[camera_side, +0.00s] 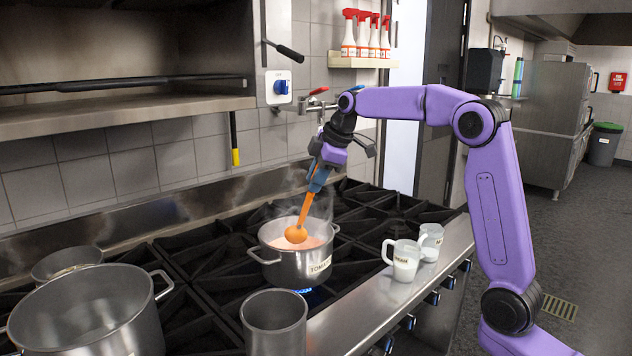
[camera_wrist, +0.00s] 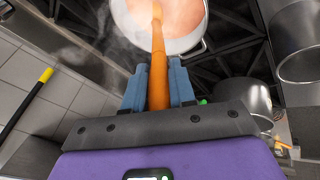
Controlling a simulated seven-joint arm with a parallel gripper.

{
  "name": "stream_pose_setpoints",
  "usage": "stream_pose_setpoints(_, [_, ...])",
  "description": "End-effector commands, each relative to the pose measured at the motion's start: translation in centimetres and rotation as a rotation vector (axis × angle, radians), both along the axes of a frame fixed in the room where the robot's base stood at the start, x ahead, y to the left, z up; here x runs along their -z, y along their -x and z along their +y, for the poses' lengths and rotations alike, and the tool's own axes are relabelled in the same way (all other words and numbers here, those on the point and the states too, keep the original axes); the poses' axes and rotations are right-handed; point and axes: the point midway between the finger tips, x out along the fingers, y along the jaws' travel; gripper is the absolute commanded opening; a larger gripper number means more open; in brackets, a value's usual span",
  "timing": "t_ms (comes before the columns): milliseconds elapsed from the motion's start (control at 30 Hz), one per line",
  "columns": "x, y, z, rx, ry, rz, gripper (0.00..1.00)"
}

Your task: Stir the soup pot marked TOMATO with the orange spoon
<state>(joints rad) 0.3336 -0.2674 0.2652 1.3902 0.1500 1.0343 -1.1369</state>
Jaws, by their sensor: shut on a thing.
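The soup pot marked TOMATO (camera_side: 290,262) stands on the stove, with steam above it and a blue flame under its right side. Orange-red soup (camera_wrist: 176,22) shows inside it in the wrist view. My gripper (camera_side: 318,180) is above the pot, with its blue fingers shut on the handle of the orange spoon (camera_side: 302,222). The spoon slants down, and its round bowl is over the pot's opening, at about rim height. I cannot tell whether it touches the soup. In the wrist view the spoon (camera_wrist: 157,60) runs between the fingers (camera_wrist: 158,88) toward the pot.
An empty metal pot (camera_side: 275,322) stands in front of the TOMATO pot. A large pot (camera_side: 88,312) and another pot (camera_side: 66,262) stand at left. Two white labelled jugs (camera_side: 404,262) (camera_side: 431,240) sit on the right ledge. Spray bottles (camera_side: 366,36) stand on a wall shelf.

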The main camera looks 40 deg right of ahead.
Motion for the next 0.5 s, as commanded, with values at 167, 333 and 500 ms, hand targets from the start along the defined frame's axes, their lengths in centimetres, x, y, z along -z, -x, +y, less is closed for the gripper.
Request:
stream_pose_setpoints(167, [-1.7, 0.0, 0.0, 0.002, 0.0, -0.003, 0.0])
stream_pose_setpoints(333, [-3.1, 0.0, 0.0, 0.001, 0.0, -0.002, 0.0])
stream_pose_setpoints(500, [-4.5, 0.0, 0.0, 0.0, 0.0, -0.002, 0.0])
